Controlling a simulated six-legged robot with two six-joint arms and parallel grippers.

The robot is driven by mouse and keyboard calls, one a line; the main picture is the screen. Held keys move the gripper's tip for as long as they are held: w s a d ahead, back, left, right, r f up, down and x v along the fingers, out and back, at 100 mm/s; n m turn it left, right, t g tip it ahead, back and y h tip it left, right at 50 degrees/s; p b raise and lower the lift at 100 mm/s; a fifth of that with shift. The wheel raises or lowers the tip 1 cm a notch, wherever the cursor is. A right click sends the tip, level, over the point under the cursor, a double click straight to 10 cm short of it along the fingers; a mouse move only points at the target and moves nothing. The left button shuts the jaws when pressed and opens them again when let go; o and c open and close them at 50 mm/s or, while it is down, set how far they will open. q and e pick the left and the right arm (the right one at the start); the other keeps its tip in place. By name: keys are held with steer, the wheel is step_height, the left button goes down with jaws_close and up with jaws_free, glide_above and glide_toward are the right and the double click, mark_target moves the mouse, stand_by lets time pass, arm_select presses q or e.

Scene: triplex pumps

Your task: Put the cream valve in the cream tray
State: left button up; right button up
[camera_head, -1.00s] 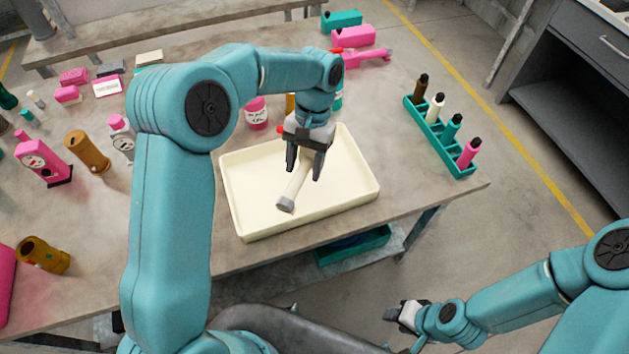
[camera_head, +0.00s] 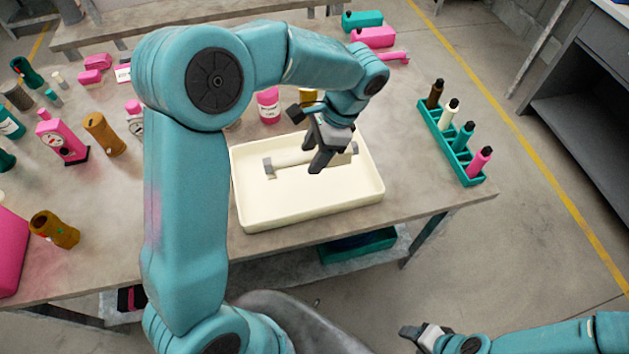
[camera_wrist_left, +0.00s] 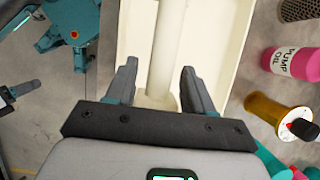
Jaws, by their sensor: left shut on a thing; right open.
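The cream valve (camera_head: 293,160) is a cream rod with grey ends. It lies lengthwise across the inside of the cream tray (camera_head: 262,221), within its walls. I cannot tell whether it touches the tray floor. My left gripper (camera_head: 314,168) is over the tray, shut on the cream valve near its right part and hiding some of it. In the left wrist view the valve (camera_wrist_left: 167,45) runs away between the fingertips (camera_wrist_left: 160,82), over the tray (camera_wrist_left: 213,55). My right gripper (camera_head: 424,334) is open and empty, low at the front, off the table.
A pink-and-white bottle (camera_head: 268,106) stands behind the tray. A teal rack (camera_head: 466,173) with several small bottles stands at the table's right edge. Pink, brown and teal pump parts, such as a brown cylinder (camera_head: 104,134), crowd the left. Bare table lies between tray and rack.

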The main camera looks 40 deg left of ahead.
mark_target(309, 192)
arm_select(q)
step_height(309, 192, down, 12)
steer(key=shift+w+r, duration=0.1)
steer(key=shift+d, duration=0.1)
steer(key=shift+s, duration=0.2)
steer(key=o, duration=1.4)
steer(key=shift+w, duration=0.15)
steer(key=shift+o, duration=0.2)
steer(key=v, duration=1.2)
steer(key=shift+r, duration=0.1)
